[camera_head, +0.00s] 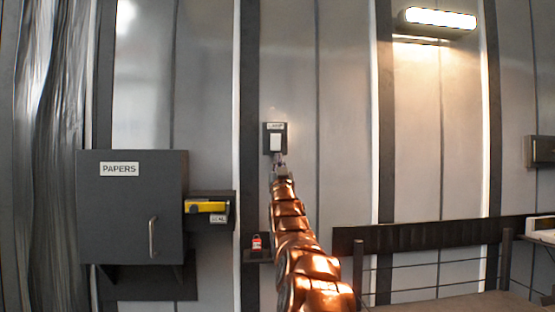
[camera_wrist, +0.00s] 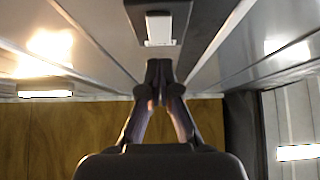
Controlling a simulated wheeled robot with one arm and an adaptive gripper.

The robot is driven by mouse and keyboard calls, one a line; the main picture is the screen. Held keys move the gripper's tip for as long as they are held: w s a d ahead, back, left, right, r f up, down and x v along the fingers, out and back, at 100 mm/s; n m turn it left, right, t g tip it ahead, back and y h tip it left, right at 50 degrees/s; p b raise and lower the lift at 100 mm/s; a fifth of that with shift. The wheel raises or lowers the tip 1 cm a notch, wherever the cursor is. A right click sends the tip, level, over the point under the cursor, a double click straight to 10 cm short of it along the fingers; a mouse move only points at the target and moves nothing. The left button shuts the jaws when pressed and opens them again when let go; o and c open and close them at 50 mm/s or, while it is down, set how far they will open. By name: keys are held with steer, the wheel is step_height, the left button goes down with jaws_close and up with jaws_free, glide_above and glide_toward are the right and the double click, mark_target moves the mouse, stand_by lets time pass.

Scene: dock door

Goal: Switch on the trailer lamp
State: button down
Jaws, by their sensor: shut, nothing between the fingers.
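The trailer lamp (camera_head: 438,18) is high on the wall at the right in the head view. It is lit and throws a warm glow on the wall below it. A lit lamp (camera_wrist: 45,93) also shows at the left of the wrist view. The switch (camera_head: 275,142) is a white rocker on a dark wall plate, and it fills the top middle of the wrist view (camera_wrist: 159,29). My gripper (camera_head: 279,160) is shut and empty, with its fingertips just below the switch in the head view. In the wrist view the fingertips (camera_wrist: 159,66) are close to the rocker; I cannot tell whether they touch.
A dark PAPERS box (camera_head: 130,215) with a handle is on the wall at the left. Beside it a yellow object (camera_head: 205,206) sits on a dark holder. A small red item (camera_head: 256,242) stands on a ledge left of my arm. A railing (camera_head: 430,236) runs along the right.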

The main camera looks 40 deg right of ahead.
steer(key=shift+s+a+f, duration=0.35)
steer(key=shift+s+f, duration=0.05)
steer(key=shift+f, duration=0.4)
steer(key=shift+s+a+f, duration=0.35)
steer(key=shift+s+f, duration=0.1)
steer(key=shift+f, duration=0.4)
steer(key=shift+s+a+f, duration=0.35)
steer(key=shift+s+f, duration=0.05)
steer(key=shift+f, duration=0.4)
